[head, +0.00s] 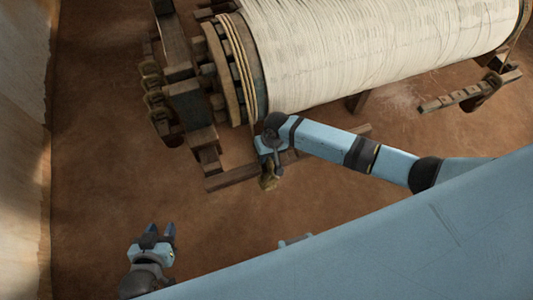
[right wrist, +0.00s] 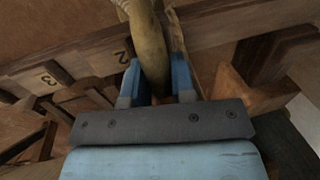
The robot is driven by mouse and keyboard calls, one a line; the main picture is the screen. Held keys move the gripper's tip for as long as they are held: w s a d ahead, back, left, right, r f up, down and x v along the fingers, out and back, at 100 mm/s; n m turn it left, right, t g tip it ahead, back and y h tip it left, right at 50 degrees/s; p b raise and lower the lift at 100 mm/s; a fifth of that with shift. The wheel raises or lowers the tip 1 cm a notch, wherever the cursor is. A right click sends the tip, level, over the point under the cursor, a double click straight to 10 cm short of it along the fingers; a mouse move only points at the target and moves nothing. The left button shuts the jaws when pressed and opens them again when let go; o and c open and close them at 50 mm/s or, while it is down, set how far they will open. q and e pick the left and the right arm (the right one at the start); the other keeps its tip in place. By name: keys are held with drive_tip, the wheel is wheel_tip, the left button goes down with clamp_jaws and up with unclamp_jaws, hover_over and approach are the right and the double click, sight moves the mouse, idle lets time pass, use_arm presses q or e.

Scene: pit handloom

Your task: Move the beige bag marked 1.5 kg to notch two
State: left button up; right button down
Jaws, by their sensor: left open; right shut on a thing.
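The beige bag (right wrist: 150,45) is between the blue fingers of my right gripper (right wrist: 156,85), which is shut on it. In the head view, the bag (head: 268,182) hangs just below my right gripper (head: 266,160), by the wooden bar (head: 230,177) near the end of the warp roll. In the right wrist view, the bar (right wrist: 85,50) carries the numbers 2 and 3, and the bag is just right of the 2. I cannot tell whether the bag touches the bar; its weight mark is not visible. My left gripper (head: 157,232) is open and empty, low at the left.
The large roll of white warp (head: 370,45) fills the top, with rope around its left end (head: 242,65). A dark wooden frame (head: 187,100) stands left of it. Another notched bar (head: 465,97) is at the right. The earth floor (head: 110,190) around my left gripper is clear.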

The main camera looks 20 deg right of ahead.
drive_tip(key=shift+f, duration=0.15)
idle(0.7)
drive_tip(key=c, duration=0.9)
unclamp_jaws()
drive_tip(key=shift+o, duration=0.2)
drive_tip(key=shift+f, duration=0.2)
wheel_tip(320, 180, up, 14)
drive_tip(key=d+p, duration=0.2)
drive_tip(key=shift+d, duration=0.35)
